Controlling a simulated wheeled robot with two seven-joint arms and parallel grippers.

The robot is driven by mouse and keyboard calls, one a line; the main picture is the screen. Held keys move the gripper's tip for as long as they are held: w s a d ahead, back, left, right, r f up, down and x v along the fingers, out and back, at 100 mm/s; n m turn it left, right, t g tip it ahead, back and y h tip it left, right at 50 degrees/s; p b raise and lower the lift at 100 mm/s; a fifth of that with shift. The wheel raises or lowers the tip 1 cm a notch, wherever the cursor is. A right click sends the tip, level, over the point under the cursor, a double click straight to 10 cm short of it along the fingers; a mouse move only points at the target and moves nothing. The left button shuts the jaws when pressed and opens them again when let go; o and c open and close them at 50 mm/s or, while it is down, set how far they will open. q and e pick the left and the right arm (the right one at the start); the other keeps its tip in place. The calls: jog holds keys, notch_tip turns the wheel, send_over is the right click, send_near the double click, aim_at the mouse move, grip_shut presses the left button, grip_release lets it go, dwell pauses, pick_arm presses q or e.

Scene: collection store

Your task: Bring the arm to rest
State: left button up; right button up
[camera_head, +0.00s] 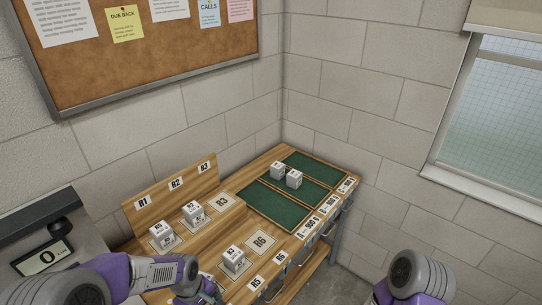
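My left arm comes in from the lower left, purple and grey. My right arm shows only as a rounded grey and purple part at the lower right, away from the bench. My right gripper is not visible.
White cubes sit on labelled squares, one at left (162,236) and one right of it (193,212). A scale-like device (45,257) stands left. A corkboard (150,55) hangs above.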

pick_arm(q)
jog(key=s+d+f+m+h, duration=0.2)
jog(key=s+d+f+m, duration=0.3)
jog(key=f, duration=0.5)
jog(key=s+d+f+m+h, duration=0.15)
jog(key=s+d+f, duration=0.25)
jog(key=s+f, duration=0.45)
notch_tip(320, 180, down, 11)
jog(key=w+m+b, duration=0.1)
jog(key=b, duration=0.9)
jog(key=shift+a+t, duration=0.15)
jog(key=shift+t, duration=0.25)
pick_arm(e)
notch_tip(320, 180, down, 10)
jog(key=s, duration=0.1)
